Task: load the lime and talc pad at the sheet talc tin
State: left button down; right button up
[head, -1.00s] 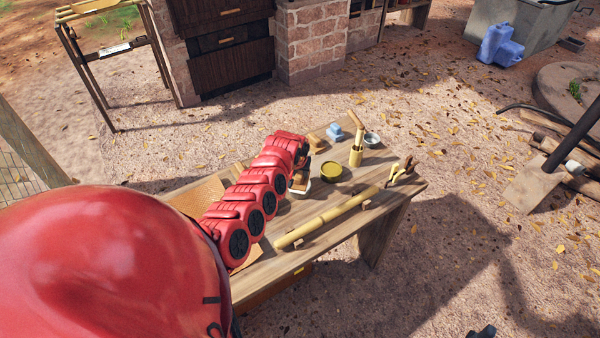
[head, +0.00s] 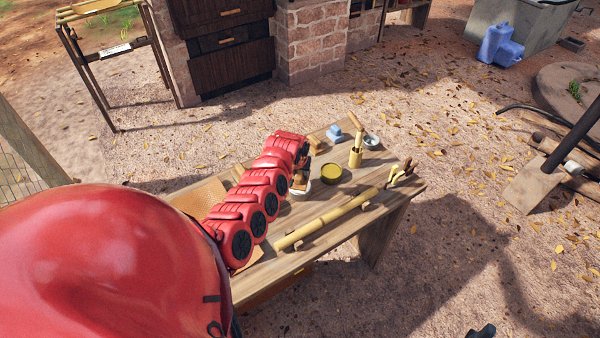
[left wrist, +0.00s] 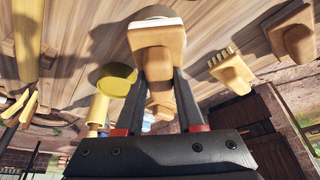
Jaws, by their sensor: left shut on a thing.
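My left gripper (left wrist: 153,115) is shut on a wooden pad (left wrist: 158,45), gripping its narrow wooden part. A pale edge shows at the pad's far end in the left wrist view. In the head view the gripper (head: 301,178) is partly hidden by my red arm, with a pale round rim (head: 300,191) just below it; I cannot tell whether they touch. A round tin with an olive-yellow top (head: 331,173) sits on the table to its right, apart from the pad. It also shows in the left wrist view (left wrist: 114,80). A dark tip at the bottom edge may be my right gripper (head: 484,332).
The wooden table (head: 375,225) holds a long bamboo roller (head: 325,219) in front, a bamboo cup (head: 355,158), a small grey bowl (head: 371,142) and a blue block (head: 334,132). Yellow-handled tools (head: 402,172) lie at the right end. Wooden pieces (left wrist: 232,70) lie beside the pad.

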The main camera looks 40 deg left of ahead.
aim_at(300, 172)
pick_arm(q)
jog(key=shift+r+p, duration=2.1)
jog(key=shift+r, duration=0.9)
